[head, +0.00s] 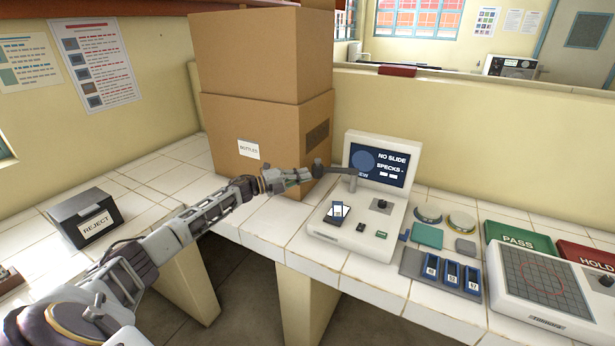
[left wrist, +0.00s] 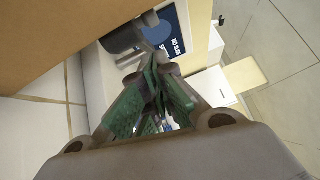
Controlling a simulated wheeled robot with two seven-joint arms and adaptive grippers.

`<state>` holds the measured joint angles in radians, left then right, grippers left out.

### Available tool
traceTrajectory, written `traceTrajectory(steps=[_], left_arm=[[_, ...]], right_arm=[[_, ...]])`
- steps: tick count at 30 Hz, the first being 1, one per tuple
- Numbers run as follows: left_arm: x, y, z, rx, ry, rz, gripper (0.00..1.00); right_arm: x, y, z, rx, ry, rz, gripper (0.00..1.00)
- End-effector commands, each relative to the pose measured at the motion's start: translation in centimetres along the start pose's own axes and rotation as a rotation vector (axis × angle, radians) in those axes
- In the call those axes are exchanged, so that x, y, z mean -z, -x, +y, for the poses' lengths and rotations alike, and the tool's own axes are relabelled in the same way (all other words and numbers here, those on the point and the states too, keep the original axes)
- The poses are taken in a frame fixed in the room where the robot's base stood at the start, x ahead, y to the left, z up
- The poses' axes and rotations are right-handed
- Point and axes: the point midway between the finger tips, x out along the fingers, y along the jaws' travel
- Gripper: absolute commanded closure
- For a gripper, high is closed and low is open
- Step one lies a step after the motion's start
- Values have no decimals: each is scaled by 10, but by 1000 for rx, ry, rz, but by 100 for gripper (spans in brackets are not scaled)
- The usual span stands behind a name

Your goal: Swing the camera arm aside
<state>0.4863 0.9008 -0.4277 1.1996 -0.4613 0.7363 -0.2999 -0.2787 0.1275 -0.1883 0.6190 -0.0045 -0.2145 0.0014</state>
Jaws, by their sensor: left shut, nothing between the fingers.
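The camera arm (head: 340,170) is a dark grey bar with a rounded end, sticking out to the left across the front of the viewer's screen (head: 379,165). The screen reads "NO SLIDE". My left gripper (head: 308,175) is shut and empty, with its tips close to the arm's rounded end, in front of the cardboard boxes. In the left wrist view, the shut green-padded fingers (left wrist: 155,75) point toward the screen, and a dark grey cylinder (left wrist: 124,36), likely the arm's head, is just beyond them to the left. I cannot tell whether they touch. My right gripper is not in view.
Stacked cardboard boxes (head: 262,90) stand directly behind my left gripper. The viewer's base (head: 350,237) holds a slide and a knob. A slide rack (head: 415,264), round dishes, a gridded plate (head: 545,285) and PASS and HOLD blocks lie right. A REJECT box (head: 85,215) stands left.

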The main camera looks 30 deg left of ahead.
Motion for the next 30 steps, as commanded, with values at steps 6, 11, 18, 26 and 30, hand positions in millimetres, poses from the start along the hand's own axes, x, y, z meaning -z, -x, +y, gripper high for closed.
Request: traceTrajectory(steps=[6, 11, 18, 26, 30], left_arm=[[-6, 24, 2, -2, -2, -1, 100], [-10, 44, 3, -2, 0, -2, 100], [-16, 65, 3, 0, -1, -2, 100], [-17, 71, 2, 0, -1, -1, 100], [-17, 71, 2, 0, -1, -1, 100]], right_arm=[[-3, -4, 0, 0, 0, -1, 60], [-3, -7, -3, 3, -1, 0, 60], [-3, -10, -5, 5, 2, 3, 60], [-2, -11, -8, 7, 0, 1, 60], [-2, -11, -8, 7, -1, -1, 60]])
